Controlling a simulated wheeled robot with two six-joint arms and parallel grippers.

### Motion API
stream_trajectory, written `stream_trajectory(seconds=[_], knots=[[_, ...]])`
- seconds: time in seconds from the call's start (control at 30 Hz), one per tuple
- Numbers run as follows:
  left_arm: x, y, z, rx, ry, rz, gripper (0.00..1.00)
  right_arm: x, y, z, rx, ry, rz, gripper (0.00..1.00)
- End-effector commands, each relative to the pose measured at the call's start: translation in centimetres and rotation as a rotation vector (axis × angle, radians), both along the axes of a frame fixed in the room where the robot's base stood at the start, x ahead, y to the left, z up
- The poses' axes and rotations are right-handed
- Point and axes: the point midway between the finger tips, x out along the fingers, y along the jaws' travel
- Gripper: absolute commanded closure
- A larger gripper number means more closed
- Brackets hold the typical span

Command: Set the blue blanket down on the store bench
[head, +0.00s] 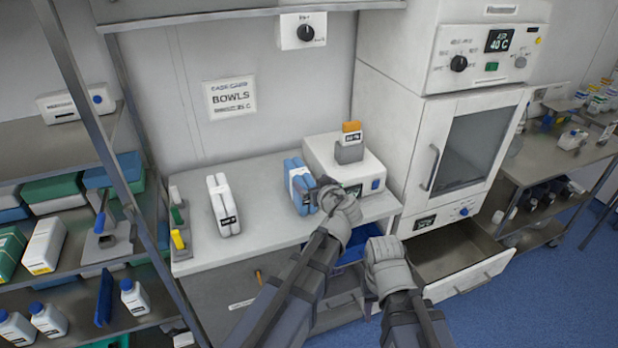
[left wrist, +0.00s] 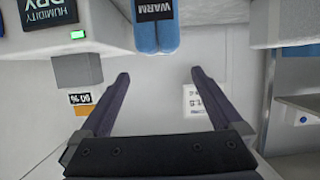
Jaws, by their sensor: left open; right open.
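The blue blanket (head: 296,184), a folded pair of blue rolls with a dark band, stands on the white bench top (head: 262,205) beside a white box. In the left wrist view the blanket (left wrist: 156,38) shows at the top edge, with its band reading "WARM". My left gripper (head: 326,187) is just right of the blanket in the head view. Its open fingers (left wrist: 159,73) show in the left wrist view with nothing between them, and the blanket lies beyond the tips. My right gripper (head: 381,247) is lower right, in front of the bench; its fingers are hard to make out.
A white folded blanket (head: 223,206) stands left on the bench. The white humidity box (head: 345,163) carries a grey holder with an orange card. The warming cabinet (head: 462,150) is at right, with an open empty drawer (head: 455,262) below. A shelf rack (head: 75,130) is at left.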

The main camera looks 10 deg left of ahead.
Motion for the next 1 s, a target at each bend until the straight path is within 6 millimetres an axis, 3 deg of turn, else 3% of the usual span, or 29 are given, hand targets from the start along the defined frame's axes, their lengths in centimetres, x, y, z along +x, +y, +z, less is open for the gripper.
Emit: stream_trajectory(seconds=[0.27,0.37,0.47,0.53,0.7,0.83,1.0], knots=[[-0.2,-0.1,-0.1,0.000,0.005,0.000,0.00,0.0,0.0,0.0,0.000,0.000,0.000,0.50],[-1.6,-0.1,-1.2,0.004,0.076,0.006,0.00,0.0,0.0,0.0,0.000,0.000,0.000,0.50],[-5.1,-0.5,-4.2,0.005,0.272,-0.006,0.00,0.0,0.0,0.0,0.000,0.000,0.000,0.50],[-8.6,-1.4,-7.0,0.000,0.466,-0.049,0.00,0.0,0.0,0.0,0.000,0.000,0.000,0.50],[-17.6,-5.2,-12.1,-0.031,0.921,-0.291,0.00,0.0,0.0,0.0,0.000,0.000,0.000,0.50],[-23.1,-8.2,-13.8,-0.061,1.159,-0.519,0.00,0.0,0.0,0.0,0.000,0.000,0.000,0.50],[-26.7,-10.3,-14.3,-0.084,1.297,-0.705,0.00,0.0,0.0,0.0,0.000,0.000,0.000,0.50]])
